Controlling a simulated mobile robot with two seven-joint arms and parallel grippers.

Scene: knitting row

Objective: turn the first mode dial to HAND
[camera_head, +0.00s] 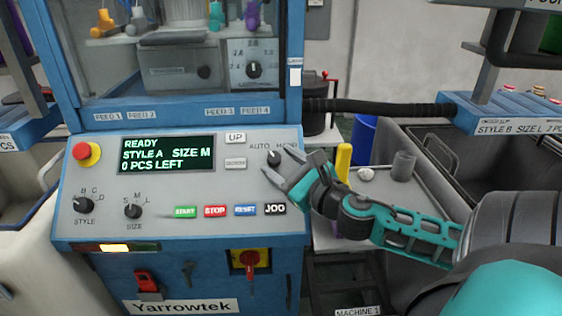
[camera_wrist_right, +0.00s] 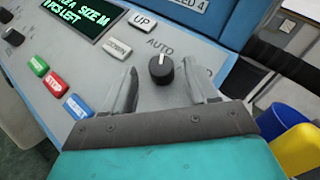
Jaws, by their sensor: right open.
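The first mode dial (camera_head: 274,158) is a round black knob at the upper right of the blue machine's sloped panel. In the right wrist view the dial (camera_wrist_right: 160,70) shows a white pointer mark facing up, roughly toward the AUTO label (camera_wrist_right: 159,46). The HAND label is mostly hidden by a finger. My right gripper (camera_head: 277,164) is open and empty at the dial. In the right wrist view its fingertips (camera_wrist_right: 160,76) appear on either side of the knob, with gaps. I cannot tell how deep they reach. My left gripper is not in view.
An UP button (camera_head: 236,138) and a grey button (camera_head: 235,163) lie left of the dial. Coloured START, STOP, RESET and JOG buttons (camera_head: 275,209) run below. A red emergency knob (camera_head: 86,153) is far left. A small side table (camera_head: 372,183) stands right of the machine.

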